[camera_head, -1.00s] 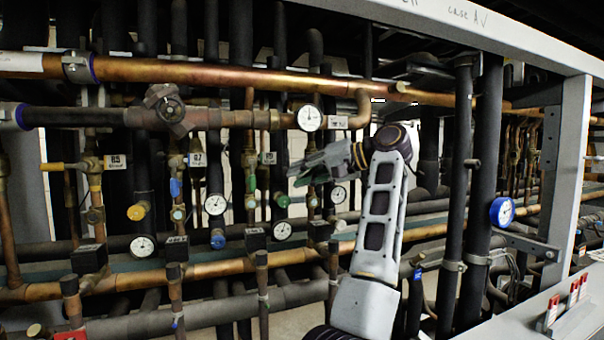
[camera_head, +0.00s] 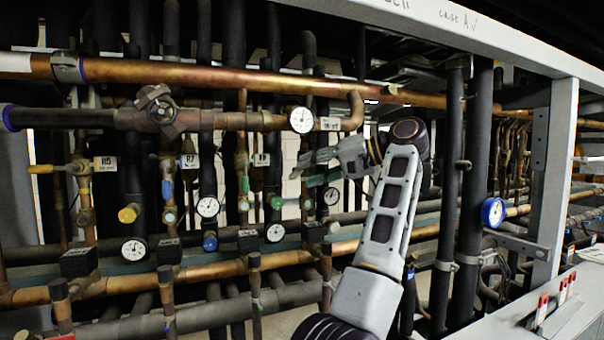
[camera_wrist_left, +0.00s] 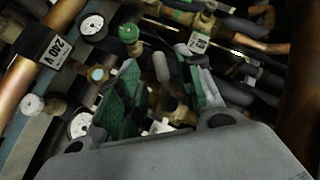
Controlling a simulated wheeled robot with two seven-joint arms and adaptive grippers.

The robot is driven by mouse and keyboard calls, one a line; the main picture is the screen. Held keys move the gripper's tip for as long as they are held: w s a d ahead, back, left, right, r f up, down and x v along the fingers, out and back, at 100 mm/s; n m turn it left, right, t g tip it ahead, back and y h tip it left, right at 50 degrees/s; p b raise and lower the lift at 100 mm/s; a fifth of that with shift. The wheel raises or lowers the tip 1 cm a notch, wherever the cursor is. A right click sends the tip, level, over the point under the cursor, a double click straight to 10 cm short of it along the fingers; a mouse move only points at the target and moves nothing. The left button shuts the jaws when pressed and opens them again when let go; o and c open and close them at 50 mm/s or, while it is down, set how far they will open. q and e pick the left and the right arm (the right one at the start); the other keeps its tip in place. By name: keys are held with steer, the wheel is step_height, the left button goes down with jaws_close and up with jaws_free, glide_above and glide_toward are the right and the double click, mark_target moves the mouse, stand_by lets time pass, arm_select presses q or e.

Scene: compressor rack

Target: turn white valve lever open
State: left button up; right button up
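My left gripper (camera_head: 296,170) reaches in from the lower middle and points left among the pipes in the head view. In the left wrist view its two green-padded fingers (camera_wrist_left: 165,75) are spread apart. A pale grey, rounded lever-like piece (camera_wrist_left: 160,66) shows between them, beside a brass fitting (camera_wrist_left: 178,112). I cannot tell whether this pale piece is the white valve lever, or whether a finger touches it. A small white piece (camera_wrist_left: 160,126) lies lower between the fingers. In the head view the gripper hides what is behind it. My right gripper is not in view.
A thick copper pipe (camera_head: 215,78) runs above the gripper. Several gauges, including one (camera_head: 301,119) above and one (camera_head: 332,196) below, crowd around it. A green knob (camera_head: 276,202) is just below left. Black vertical pipes (camera_head: 480,150) and a grey frame post (camera_head: 556,180) stand right.

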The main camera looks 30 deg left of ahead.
arm_select(q)
steer(key=shift+v, duration=1.3)
